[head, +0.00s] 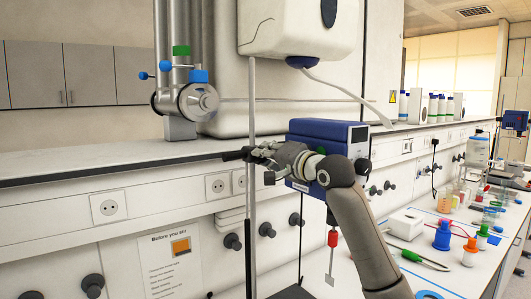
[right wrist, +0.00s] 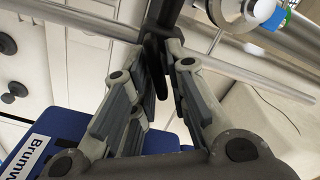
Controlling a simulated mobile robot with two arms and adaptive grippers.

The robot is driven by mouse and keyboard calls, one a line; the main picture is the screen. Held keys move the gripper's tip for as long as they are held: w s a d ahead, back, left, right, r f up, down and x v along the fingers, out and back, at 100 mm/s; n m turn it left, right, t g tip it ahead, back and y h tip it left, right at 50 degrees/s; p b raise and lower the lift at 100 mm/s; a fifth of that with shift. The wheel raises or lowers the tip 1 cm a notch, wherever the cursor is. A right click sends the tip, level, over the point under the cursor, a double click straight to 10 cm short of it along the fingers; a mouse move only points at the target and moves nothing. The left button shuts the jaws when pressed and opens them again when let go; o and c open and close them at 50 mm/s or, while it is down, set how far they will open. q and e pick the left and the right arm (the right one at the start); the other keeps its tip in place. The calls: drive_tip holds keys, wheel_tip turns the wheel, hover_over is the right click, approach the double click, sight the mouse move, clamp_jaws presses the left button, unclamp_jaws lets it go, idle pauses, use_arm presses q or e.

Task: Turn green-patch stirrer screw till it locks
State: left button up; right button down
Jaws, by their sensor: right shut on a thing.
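A blue stirrer (head: 328,131) with a dark display hangs at the upright metal rod (head: 252,215), with a red-collared shaft (head: 333,238) below it. Its blue body and white label also show in the right wrist view (right wrist: 75,140). My right gripper (head: 258,154) reaches in front of the stirrer to the rod. Its fingers are shut on a black screw (right wrist: 154,62), whose dark end (head: 232,156) shows just left of the rod in the head view. The fingers hide part of the screw and the clamp. My left gripper is out of view.
A grey ledge (head: 110,160) runs behind the rod, with wall sockets and black knobs below. A second blue stirrer (head: 515,121) stands far right.

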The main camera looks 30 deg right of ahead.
drive_tip(key=m+p, duration=0.1)
drive_tip(key=m, duration=0.2)
drive_tip(key=shift+f+m, duration=0.15)
drive_tip(key=shift+m, duration=0.15)
drive_tip(key=shift+d+f+m+p, duration=0.15)
drive_tip(key=shift+m+p, duration=0.45)
drive_tip(key=shift+m, duration=0.6)
drive_tip(key=shift+f, duration=0.1)
drive_tip(key=c, duration=1.6)
unclamp_jaws()
drive_tip(key=shift+s, duration=0.1)
drive_tip(key=s+d, duration=0.1)
drive_tip(key=s, duration=1)
drive_tip(key=shift+s+d, duration=0.35)
drive_tip(key=shift+s, duration=0.05)
